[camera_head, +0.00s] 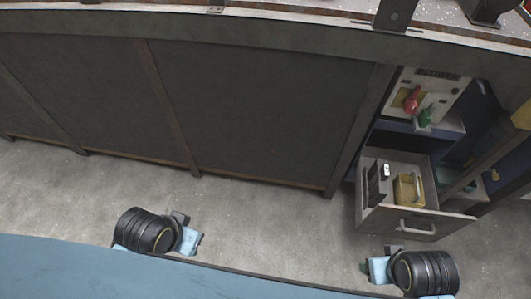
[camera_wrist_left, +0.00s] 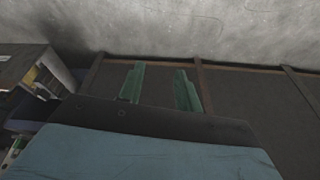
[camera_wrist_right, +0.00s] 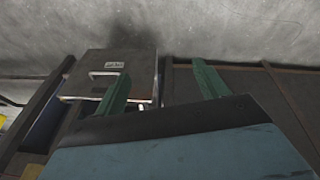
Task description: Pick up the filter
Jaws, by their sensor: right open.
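An open grey drawer (camera_head: 375,221) at the right in the head view holds a yellow box-like item (camera_head: 408,190) and a dark upright item (camera_head: 378,185) with a white patch. I cannot tell for sure which of them is the filter. In the left wrist view, my left gripper (camera_wrist_left: 160,70) has its two green fingers apart with nothing between them. In the right wrist view, my right gripper (camera_wrist_right: 161,72) is open and empty.
A cabinet (camera_head: 250,110) with dark panels runs along the floor. Its open bay at the right holds a panel (camera_head: 435,85) with a red part (camera_head: 411,100) and a green part (camera_head: 426,117) above the drawer. The concrete floor (camera_head: 270,225) in front is clear.

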